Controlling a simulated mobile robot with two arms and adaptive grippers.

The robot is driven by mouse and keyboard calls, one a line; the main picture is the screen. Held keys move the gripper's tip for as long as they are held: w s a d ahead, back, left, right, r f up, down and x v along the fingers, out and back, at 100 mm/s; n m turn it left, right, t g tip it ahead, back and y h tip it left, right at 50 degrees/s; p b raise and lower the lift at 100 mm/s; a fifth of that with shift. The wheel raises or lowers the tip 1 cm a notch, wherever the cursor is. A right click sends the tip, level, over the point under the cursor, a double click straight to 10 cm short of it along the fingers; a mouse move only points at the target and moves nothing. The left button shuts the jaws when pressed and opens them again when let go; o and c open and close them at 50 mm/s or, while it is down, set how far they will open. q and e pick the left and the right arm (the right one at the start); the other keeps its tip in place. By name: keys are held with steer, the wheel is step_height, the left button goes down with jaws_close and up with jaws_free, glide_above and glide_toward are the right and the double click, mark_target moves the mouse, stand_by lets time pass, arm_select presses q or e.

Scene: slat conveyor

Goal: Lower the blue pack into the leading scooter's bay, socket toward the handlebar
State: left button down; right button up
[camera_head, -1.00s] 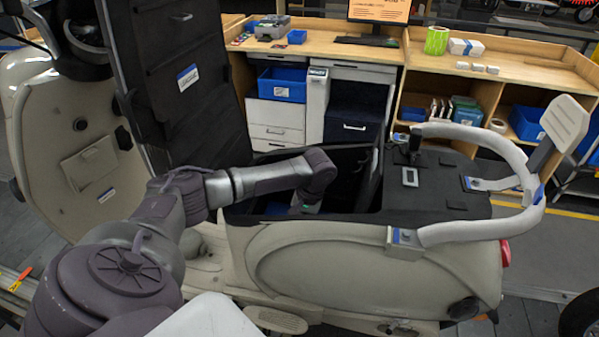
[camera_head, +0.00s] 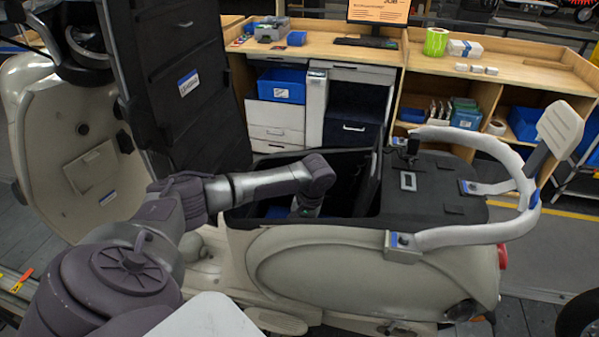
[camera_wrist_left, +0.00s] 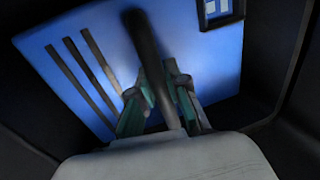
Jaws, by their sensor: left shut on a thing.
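The leading cream scooter (camera_head: 350,270) stands side-on, its handlebar end at the left and its black seat (camera_head: 165,45) tipped up. My left arm reaches down into its open black bay (camera_head: 345,200). My left gripper (camera_head: 305,210) is mostly hidden in the bay in the head view. In the left wrist view its green-lined fingers (camera_wrist_left: 160,108) are shut on the dark handle (camera_wrist_left: 143,45) of the blue pack (camera_wrist_left: 215,65). The pack lies between dark bay walls; a patch of blue (camera_head: 277,212) shows beside the gripper. A dark-framed pale fitting (camera_wrist_left: 220,10) is at the pack's upper right. Whether the pack touches the bay floor is unclear.
A pale grab rail (camera_head: 480,235) and backrest (camera_head: 562,127) rise at the scooter's rear. A wooden workbench (camera_head: 340,55) with a monitor, bins and drawers stands behind. A dark wheel (camera_head: 580,315) shows at the lower right.

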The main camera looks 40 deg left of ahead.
arm_select(q)
steer(key=shift+a+r+p, duration=0.1)
steer(key=shift+r+p, duration=0.05)
steer(key=shift+p, duration=0.4)
stand_by(0.6)
steer(key=shift+f+b, duration=0.3)
steer(key=shift+f, duration=1)
stand_by(0.5)
steer(key=c, duration=1.1)
jaws_free()
steer(key=shift+s+f, duration=0.2)
steer(key=r, duration=0.4)
steer(key=w+d+r, duration=0.1)
steer(key=r, duration=0.3)
steer(key=d+r, duration=0.1)
steer(key=r, duration=0.3)
steer(key=shift+w+d+r, duration=0.1)
steer(key=shift+w+d, duration=0.05)
